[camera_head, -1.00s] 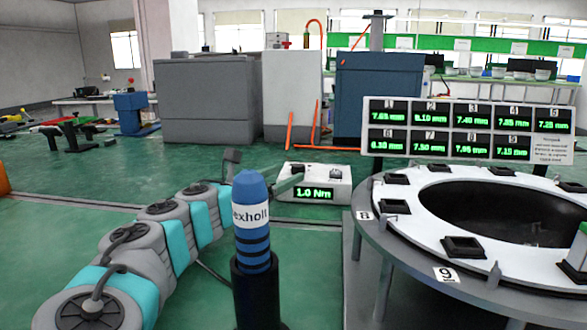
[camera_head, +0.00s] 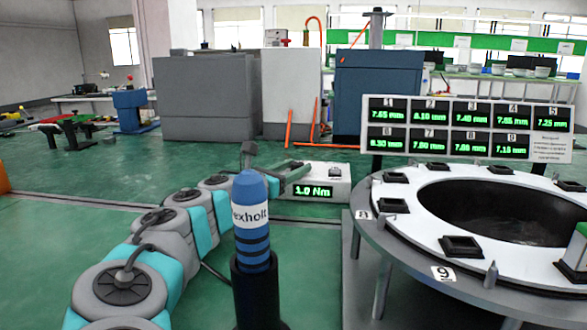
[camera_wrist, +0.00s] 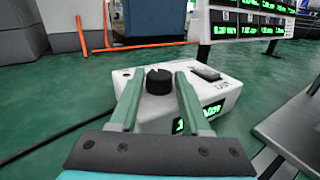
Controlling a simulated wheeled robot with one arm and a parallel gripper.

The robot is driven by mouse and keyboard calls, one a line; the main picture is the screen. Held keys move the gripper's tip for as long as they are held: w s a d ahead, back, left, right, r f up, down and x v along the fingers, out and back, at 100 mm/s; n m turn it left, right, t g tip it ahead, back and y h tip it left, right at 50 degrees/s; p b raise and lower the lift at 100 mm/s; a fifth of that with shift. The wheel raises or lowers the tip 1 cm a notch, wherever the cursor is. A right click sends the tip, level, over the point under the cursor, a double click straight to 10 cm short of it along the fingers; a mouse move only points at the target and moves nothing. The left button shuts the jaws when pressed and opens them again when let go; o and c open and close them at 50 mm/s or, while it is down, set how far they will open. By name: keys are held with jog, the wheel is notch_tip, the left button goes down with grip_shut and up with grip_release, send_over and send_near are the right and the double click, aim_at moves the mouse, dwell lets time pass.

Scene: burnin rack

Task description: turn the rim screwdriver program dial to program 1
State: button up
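The screwdriver controller is a white box (camera_head: 341,184) on the right of my arm in the head view, with a green display reading 1.0 Nm. In the wrist view the box (camera_wrist: 221,92) lies ahead, with a round black dial (camera_wrist: 158,82) on its top bearing a small light mark. My gripper (camera_wrist: 157,77) is open, its two green fingers one on each side of the dial in the picture. I see no clear contact, and the height gap is hard to tell. In the head view my gripper (camera_head: 284,170) is at the box's left side and hides the dial.
A dark slotted part (camera_wrist: 206,73) sits on the box, right of the dial. A blue-capped screwdriver (camera_head: 252,215) stands upright in front. A round rack table (camera_head: 370,238) with black sockets is at right, below a display board (camera_head: 467,128). Green floor is open at left.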

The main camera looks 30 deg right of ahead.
grip_shut()
jog(key=shift+r+t, duration=0.1)
jog(key=shift+t, duration=0.2)
jog(key=shift+s+n+t+y, duration=0.1)
jog(key=shift+n+t+y, duration=0.4)
jog(key=shift+n+t, duration=0.15)
jog(key=shift+d+n+t+y, duration=0.1)
jog(key=shift+n+t+y, duration=0.6)
jog(key=shift+t, duration=0.15)
jog(key=shift+o, duration=2.2)
grip_release()
